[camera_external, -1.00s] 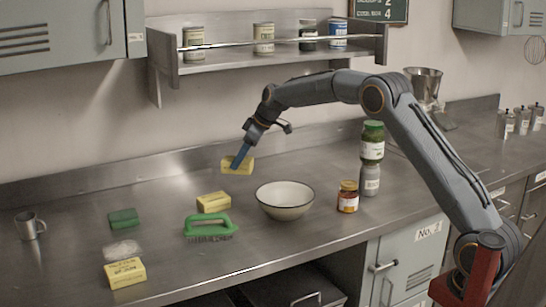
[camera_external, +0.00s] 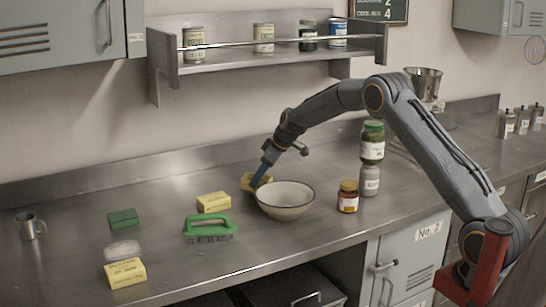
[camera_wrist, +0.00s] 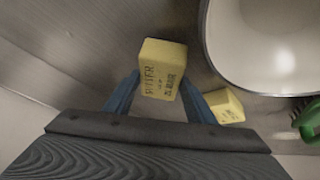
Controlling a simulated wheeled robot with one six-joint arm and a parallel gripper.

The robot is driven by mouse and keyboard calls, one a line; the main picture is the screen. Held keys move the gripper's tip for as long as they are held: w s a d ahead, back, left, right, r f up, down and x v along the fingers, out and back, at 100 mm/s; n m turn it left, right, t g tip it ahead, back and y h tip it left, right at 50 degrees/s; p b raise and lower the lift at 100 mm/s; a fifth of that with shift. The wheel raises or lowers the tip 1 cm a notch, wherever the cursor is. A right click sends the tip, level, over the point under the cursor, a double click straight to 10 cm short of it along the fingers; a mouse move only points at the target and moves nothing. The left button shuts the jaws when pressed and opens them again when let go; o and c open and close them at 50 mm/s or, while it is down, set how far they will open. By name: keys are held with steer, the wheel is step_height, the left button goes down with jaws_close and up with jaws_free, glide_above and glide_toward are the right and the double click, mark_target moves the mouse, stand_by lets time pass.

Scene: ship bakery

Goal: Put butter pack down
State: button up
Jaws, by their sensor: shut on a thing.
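The yellow butter pack (camera_external: 247,182) is between the blue fingers of my gripper (camera_external: 261,174), just behind and left of the white bowl (camera_external: 285,200). In the wrist view the pack (camera_wrist: 163,68) shows its printed label, with the fingers (camera_wrist: 155,95) closed on its sides. It is low over the steel counter (camera_external: 150,205); I cannot tell whether it touches. A second yellow pack (camera_external: 213,202) lies on the counter nearby, and it shows in the wrist view (camera_wrist: 226,105) beyond the right finger.
A green brush (camera_external: 209,229) lies in front of the second pack. A green sponge (camera_external: 123,218), another yellow pack (camera_external: 125,273) and a mug (camera_external: 30,225) are at left.

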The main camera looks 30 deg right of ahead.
steer(key=shift+f, duration=0.65)
steer(key=shift+f, duration=0.1)
steer(key=o, duration=1.4)
steer(key=shift+c, duration=0.2)
steer(key=shift+f, duration=0.1)
steer(key=shift+r, duration=0.25)
steer(key=b+v, duration=0.2)
steer(key=v, duration=1)
